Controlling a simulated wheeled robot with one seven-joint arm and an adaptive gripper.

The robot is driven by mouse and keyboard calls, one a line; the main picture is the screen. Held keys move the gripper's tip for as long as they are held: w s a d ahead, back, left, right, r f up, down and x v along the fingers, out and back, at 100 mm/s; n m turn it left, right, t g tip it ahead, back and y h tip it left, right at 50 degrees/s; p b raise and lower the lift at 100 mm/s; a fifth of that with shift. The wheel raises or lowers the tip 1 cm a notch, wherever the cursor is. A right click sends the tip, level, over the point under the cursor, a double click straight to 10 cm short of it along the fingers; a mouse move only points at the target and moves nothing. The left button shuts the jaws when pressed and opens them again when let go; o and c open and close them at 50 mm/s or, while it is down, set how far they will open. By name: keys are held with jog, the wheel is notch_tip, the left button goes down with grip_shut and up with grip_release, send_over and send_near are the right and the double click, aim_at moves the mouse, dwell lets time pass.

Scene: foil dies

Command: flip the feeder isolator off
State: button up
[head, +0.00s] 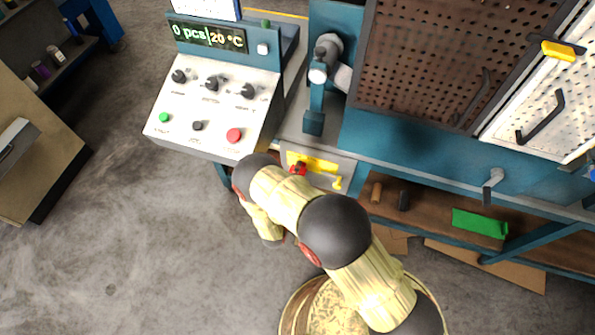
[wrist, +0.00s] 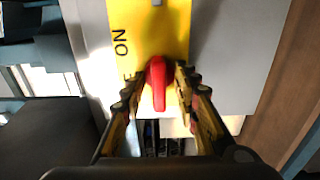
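The isolator's red handle (wrist: 157,82) sits on a yellow plate (wrist: 150,28) in the wrist view, its long end toward the bottom of the picture. "ON" is printed sideways on the plate, up and left of the handle; another letter below it is partly hidden. My gripper (wrist: 158,84) is open, with one finger on each side of the handle. The left finger is apart from it; I cannot tell whether the right one touches. In the head view the red handle (head: 298,169) and yellow plate (head: 318,163) show just beyond my arm, which hides the gripper.
A control box (head: 215,110) with knobs and buttons stands left of the isolator. A perforated panel (head: 440,62) and a white door with a black handle (head: 541,117) are at the right. A shelf below holds a green item (head: 480,223).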

jog(key=shift+s, duration=0.1)
jog(key=v, duration=1.1)
jog(key=shift+s+a, duration=0.15)
jog(key=shift+s, duration=0.25)
